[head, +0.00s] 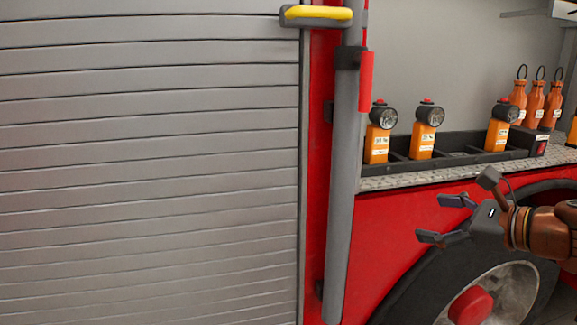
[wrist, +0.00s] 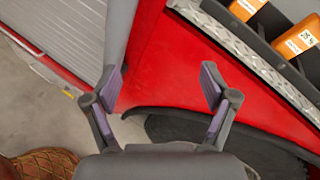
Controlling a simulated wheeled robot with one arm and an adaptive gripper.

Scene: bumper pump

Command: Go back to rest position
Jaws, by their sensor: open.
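My gripper (head: 440,222) is open and empty at the right of the head view, in front of the red truck side above the wheel. In the wrist view my gripper (wrist: 160,85) shows its two fingers spread apart, with nothing between them but red bodywork and grey floor behind. It is apart from the orange lamps on the shelf above it. The rest of my arm runs out of the head view at the right edge.
Orange lamps (head: 421,139) stand in a black tray (head: 455,157) on a metal ledge (head: 400,180). Orange bottles (head: 534,102) stand behind at right. A grey vertical pole (head: 345,180) and a closed roller shutter (head: 150,170) are at left. A wheel (head: 500,290) is below.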

